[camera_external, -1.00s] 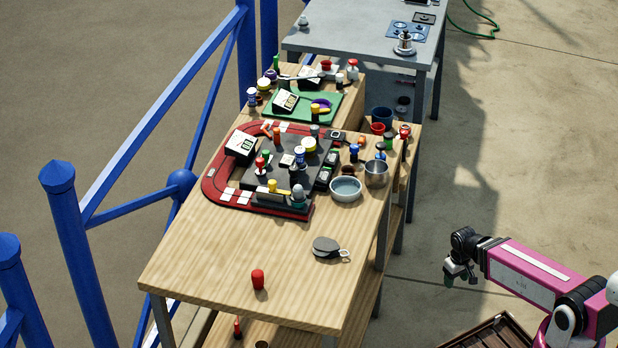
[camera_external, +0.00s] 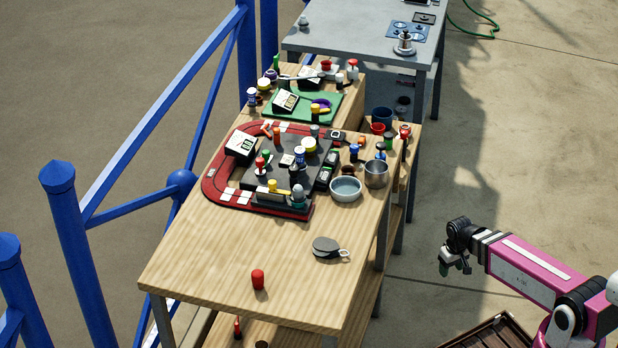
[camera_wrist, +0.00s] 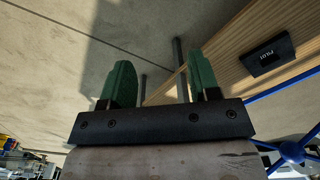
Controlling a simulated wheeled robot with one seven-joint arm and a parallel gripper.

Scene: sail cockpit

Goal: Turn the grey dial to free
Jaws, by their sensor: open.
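A crowded dark panel (camera_external: 283,178) with a red border sits on the wooden table in the external view. It carries several coloured knobs and levers. A grey knob (camera_external: 298,193) stands at its near right corner; I cannot tell whether it is the grey dial, and no "free" mark is readable. My gripper (camera_external: 455,266) is out over the floor, right of the table and well apart from the panel. In the wrist view my gripper (camera_wrist: 160,82) shows two green fingers spread apart with nothing between them.
A metal bowl (camera_external: 346,189), a steel cup (camera_external: 376,175), a grey disc-shaped item (camera_external: 326,246) and a red peg (camera_external: 258,279) stand on the table. A black labelled block (camera_wrist: 267,54) shows in the wrist view. Blue railings (camera_external: 150,130) run left. Floor between arm and table is clear.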

